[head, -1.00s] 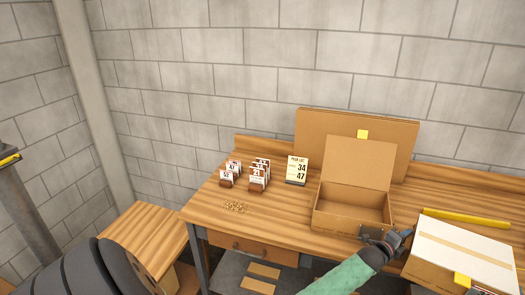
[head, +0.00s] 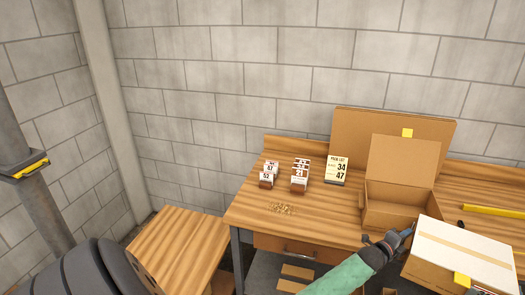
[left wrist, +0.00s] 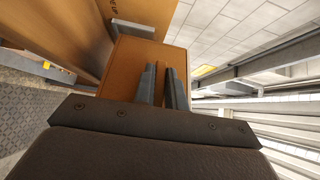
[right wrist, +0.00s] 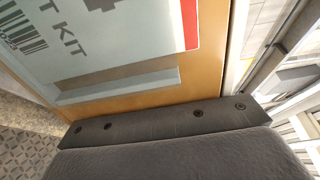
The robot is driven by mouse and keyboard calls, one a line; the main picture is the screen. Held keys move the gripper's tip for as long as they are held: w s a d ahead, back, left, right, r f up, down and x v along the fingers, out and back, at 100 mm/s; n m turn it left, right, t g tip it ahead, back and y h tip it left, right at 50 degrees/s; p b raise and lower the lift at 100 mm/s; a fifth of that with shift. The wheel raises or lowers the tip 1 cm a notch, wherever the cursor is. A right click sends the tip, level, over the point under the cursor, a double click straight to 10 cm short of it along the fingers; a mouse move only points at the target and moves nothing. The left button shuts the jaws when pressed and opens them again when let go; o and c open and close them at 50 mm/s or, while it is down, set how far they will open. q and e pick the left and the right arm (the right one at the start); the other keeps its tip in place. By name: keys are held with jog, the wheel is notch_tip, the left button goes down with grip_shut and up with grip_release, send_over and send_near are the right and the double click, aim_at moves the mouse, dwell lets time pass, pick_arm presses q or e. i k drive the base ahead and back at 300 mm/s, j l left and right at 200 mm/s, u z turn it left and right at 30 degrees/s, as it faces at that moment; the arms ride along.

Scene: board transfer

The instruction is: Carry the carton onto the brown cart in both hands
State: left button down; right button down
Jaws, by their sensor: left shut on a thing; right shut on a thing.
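The closed carton (head: 463,247), with a pale top, a tape strip and a yellow tag, is at the lower right of the head view. My left gripper (head: 397,240) is at its left side; its close-set fingers (left wrist: 164,85) lie against the brown carton wall (left wrist: 125,75) in the left wrist view. My right gripper (right wrist: 120,86) is out of the head view; its wrist view shows a grey finger against the carton's labelled side (right wrist: 150,110). Both are shut on the carton. A brown wood-topped piece (head: 185,245), probably the brown cart, stands at lower left, its top clear in view.
The wooden workbench (head: 250,210) holds an open box (head: 400,205), small numbered packets (head: 300,175), a pick list sign (head: 337,170) and a yellow bar (head: 490,210). A gap separates the bench from the wood-topped piece. A grey post (head: 45,205) stands far left.

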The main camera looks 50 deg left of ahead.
aim_at(162, 267)
jog(key=k+j+u, duration=0.5)
jog(key=j+u, duration=0.25)
jog(key=k+j+u, duration=0.25)
jog(key=j, duration=0.15)
jog(key=j+u, duration=0.5)
jog(key=j, duration=0.25)
